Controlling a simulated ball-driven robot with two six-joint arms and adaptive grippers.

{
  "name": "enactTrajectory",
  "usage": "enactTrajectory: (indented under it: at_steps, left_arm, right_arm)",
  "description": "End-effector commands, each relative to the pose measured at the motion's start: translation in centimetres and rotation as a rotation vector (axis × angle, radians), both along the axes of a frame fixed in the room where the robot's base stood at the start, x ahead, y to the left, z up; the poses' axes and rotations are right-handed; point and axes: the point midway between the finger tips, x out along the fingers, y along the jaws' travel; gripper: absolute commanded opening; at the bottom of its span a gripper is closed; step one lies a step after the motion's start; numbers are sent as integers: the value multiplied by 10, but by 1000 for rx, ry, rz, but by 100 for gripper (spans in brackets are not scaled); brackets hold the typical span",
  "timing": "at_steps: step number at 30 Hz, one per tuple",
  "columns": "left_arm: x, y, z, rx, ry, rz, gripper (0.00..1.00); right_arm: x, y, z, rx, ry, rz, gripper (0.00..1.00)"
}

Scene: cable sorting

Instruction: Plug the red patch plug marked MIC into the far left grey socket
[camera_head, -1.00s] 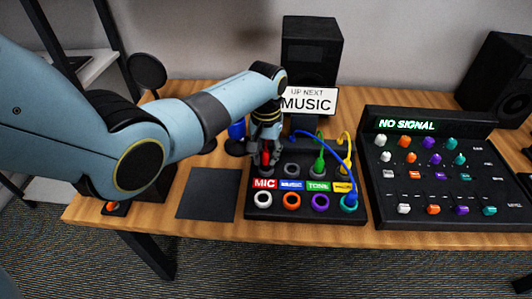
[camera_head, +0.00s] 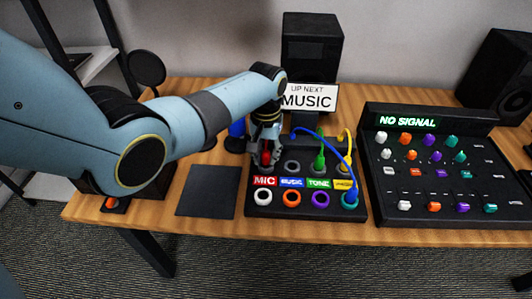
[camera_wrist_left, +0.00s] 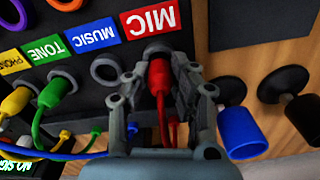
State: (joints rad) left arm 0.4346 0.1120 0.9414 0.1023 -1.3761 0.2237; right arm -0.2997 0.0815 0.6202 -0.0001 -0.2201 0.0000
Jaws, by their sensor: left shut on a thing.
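The red plug (camera_head: 266,158) is held in my left gripper (camera_head: 265,150) over the far left grey socket, behind the MIC label (camera_head: 265,182). In the left wrist view my left gripper (camera_wrist_left: 167,88) is shut around the red plug (camera_wrist_left: 159,78), one finger on each side. The plug's tip meets the grey socket ring (camera_wrist_left: 157,47) below the MIC label (camera_wrist_left: 148,19). I cannot tell how deep it sits. A red cable trails from the plug. My right gripper is not in view.
The neighbouring grey socket (camera_head: 292,167) is empty. Green (camera_head: 319,162) and yellow (camera_head: 347,166) plugs stand in the back row; a blue plug (camera_head: 350,197) stands in the teal front socket. A mixer (camera_head: 440,170) stands right. A dark mat (camera_head: 207,192) lies left.

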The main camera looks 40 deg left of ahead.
Motion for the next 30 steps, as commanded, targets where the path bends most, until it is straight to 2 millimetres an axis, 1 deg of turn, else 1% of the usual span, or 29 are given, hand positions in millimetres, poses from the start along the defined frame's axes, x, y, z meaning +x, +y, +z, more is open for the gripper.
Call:
enactTrajectory:
  at_steps: [10,19,28,29,30]
  left_arm:
    - [0,0,0,0,0,0,0]
    - [0,0,-5,0,0,0,0]
    - [0,0,-5,0,0,0,0]
    - [0,0,-5,0,0,0,24]
    - [0,0,-5,0,0,0,29]
  right_arm:
    - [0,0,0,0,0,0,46]
    - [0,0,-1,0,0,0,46]
    - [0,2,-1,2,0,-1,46]
    - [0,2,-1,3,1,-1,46]
    - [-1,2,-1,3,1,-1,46]
